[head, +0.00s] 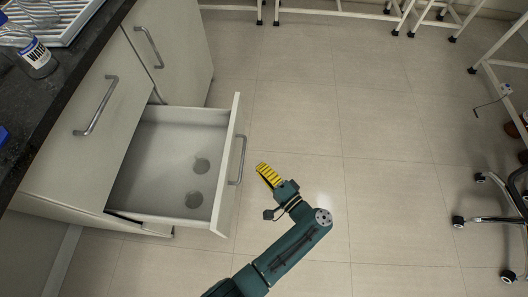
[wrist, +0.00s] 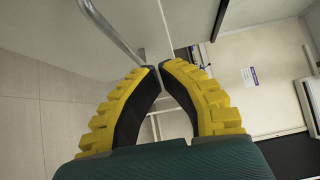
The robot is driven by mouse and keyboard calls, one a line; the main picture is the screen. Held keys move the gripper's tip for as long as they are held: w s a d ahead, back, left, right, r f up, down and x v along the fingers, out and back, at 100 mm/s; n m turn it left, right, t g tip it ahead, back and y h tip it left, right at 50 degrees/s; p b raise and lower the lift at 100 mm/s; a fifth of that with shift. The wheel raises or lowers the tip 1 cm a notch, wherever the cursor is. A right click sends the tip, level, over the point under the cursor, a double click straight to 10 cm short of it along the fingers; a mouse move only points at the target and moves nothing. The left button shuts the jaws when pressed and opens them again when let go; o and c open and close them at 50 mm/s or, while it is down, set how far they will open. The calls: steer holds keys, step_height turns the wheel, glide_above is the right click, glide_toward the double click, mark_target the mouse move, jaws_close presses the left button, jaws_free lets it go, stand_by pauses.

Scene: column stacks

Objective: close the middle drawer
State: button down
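The open drawer (head: 226,170) is pulled well out of the white cabinet, and its metal handle (head: 240,160) is on its front face. Two round grey shapes show on the drawer's floor. My gripper (head: 263,168) is just right of the handle, apart from it in the head view, and holds nothing. In the wrist view my gripper's yellow and black fingers (wrist: 160,68) meet almost tip to tip. A metal handle bar (wrist: 112,32) shows in the wrist view, left of and beyond the fingertips.
The dark countertop holds a bottle (head: 38,60) and a white rack (head: 66,22). Tiled floor is clear around my arm. A wheeled chair (head: 490,219) stands far right.

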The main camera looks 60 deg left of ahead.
mark_target(231, 147)
steer(key=s+a, duration=0.1)
steer(key=a, duration=0.1)
steer(key=s+a+b, duration=0.1)
steer(key=s+a, duration=0.1)
steer(key=a, duration=0.1)
steer(key=s+a+b, duration=0.1)
steer(key=a, duration=0.2)
steer(key=shift+s+a, duration=0.15)
steer(key=shift+a, duration=0.05)
